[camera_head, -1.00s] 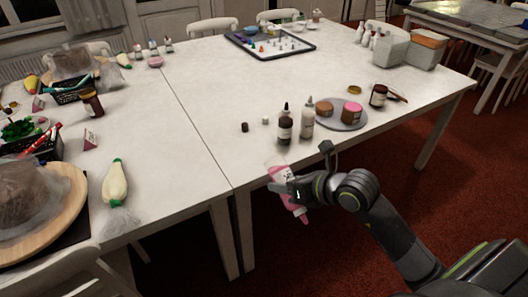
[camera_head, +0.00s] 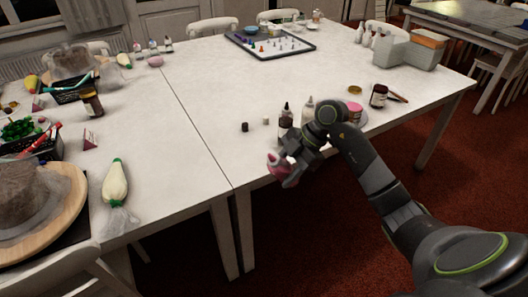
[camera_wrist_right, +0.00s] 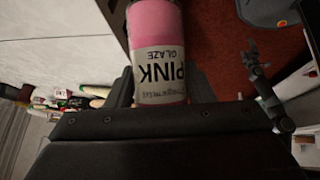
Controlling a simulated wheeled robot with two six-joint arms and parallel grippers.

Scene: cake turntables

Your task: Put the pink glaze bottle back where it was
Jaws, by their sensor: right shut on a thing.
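The pink glaze bottle (camera_head: 281,173) is held in my right gripper (camera_head: 287,160) at the near edge of the white table. In the right wrist view the pink bottle (camera_wrist_right: 159,62) sits between the fingers, its white "PINK GLAZE" label upside down. In the head view the gripper and wrist hide part of it. A dark brown bottle (camera_head: 285,117) and a white-topped bottle (camera_head: 307,108) stand on the table just beyond the gripper, the second partly hidden by my wrist. My left gripper is not in view.
A dark cap (camera_head: 245,127) and a white cap (camera_head: 265,121) lie left of the bottles. A pink-topped jar (camera_head: 355,112) and a brown jar (camera_head: 378,95) stand to the right. The white table (camera_head: 200,120) is clear left of the caps.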

